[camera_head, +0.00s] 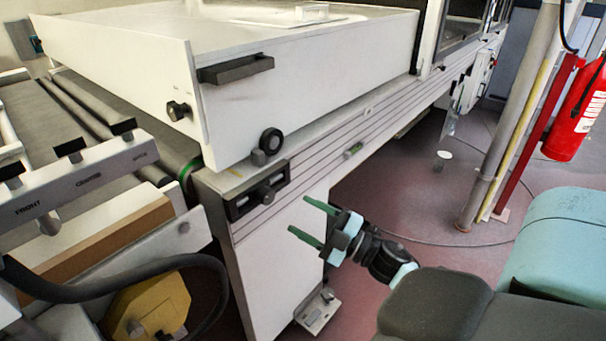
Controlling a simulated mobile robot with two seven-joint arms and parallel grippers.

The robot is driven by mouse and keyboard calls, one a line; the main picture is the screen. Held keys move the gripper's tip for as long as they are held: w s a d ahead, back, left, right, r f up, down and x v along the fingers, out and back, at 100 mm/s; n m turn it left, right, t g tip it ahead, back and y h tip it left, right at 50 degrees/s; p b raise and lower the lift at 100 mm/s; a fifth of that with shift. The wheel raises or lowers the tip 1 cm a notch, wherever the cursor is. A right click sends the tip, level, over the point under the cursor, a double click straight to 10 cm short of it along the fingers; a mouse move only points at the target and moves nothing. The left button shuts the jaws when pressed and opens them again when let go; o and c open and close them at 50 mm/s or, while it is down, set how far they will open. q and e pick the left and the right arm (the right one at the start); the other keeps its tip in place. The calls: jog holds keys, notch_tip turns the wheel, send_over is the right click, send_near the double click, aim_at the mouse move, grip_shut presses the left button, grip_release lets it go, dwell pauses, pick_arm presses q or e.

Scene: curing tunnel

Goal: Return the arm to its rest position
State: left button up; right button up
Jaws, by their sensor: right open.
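My right gripper (313,222) shows low in the middle of the head view, with two green fingers spread apart and nothing between them. It points left toward the white side panel of the tunnel machine (284,243). The fingertips overlap the panel's right edge in the picture; I cannot tell whether they touch it. The black wrist and part of my right arm lead back to the lower right. My left gripper is not in this view.
A conveyor with rollers (90,112) and a white frame marked FRONT (85,178) stand at the left. A yellow part (150,305) and black hose sit below. A grey post (500,140) and a red fire extinguisher (575,115) stand at the right. Red floor between is mostly open, with a cable.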

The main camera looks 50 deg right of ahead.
jog(key=s+a+f+m+g+h, duration=0.35)
jog(key=s+f+m+h, duration=0.35)
jog(key=f, duration=0.6)
jog(key=s+a+f+m+g+y, duration=0.1)
jog(key=s+a+f+m+g, duration=0.3)
jog(key=s, duration=0.6)
jog(key=s+a+f+g, duration=0.2)
jog(key=s+a+f, duration=0.4)
jog(key=s, duration=0.3)
jog(key=s+a+f+m+g+y, duration=0.15)
jog(key=s+a+f+g, duration=0.3)
jog(key=s, duration=0.55)
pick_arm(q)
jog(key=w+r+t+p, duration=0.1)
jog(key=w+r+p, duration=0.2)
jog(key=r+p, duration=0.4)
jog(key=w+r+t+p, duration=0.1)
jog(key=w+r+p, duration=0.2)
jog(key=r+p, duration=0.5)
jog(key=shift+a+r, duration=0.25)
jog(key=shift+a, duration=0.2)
pick_arm(e)
jog(key=w+r+t, duration=0.1)
jog(key=w+r, duration=0.1)
jog(key=r, duration=0.5)
jog(key=w+r+t, duration=0.1)
jog(key=w+r, duration=0.2)
jog(key=r, duration=0.5)
jog(key=shift+t+h, duration=0.35)
jog(key=shift+t, duration=0.05)
